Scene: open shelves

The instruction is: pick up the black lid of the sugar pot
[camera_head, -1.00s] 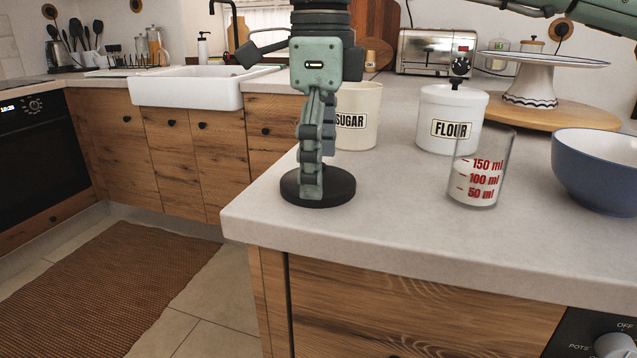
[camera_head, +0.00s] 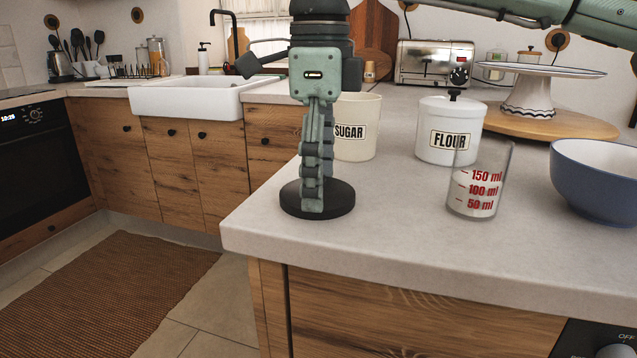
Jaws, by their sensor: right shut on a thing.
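The black lid (camera_head: 340,203) is a flat round disc at the left front corner of the counter. It appears to rest on the counter. My right gripper (camera_head: 313,206) points straight down and is shut on the lid at its middle; the fingers hide the part they hold. The sugar pot (camera_head: 368,143), cream-white with a SUGAR label, stands open just behind and right of the gripper, which partly hides it. My left gripper is not in view.
A white flour pot (camera_head: 435,118) with its lid on and a clear measuring cup (camera_head: 477,185) stand to the right. A blue bowl (camera_head: 600,190) is at the right edge. A cake stand (camera_head: 530,92) and toaster (camera_head: 425,60) are behind. The front counter is clear.

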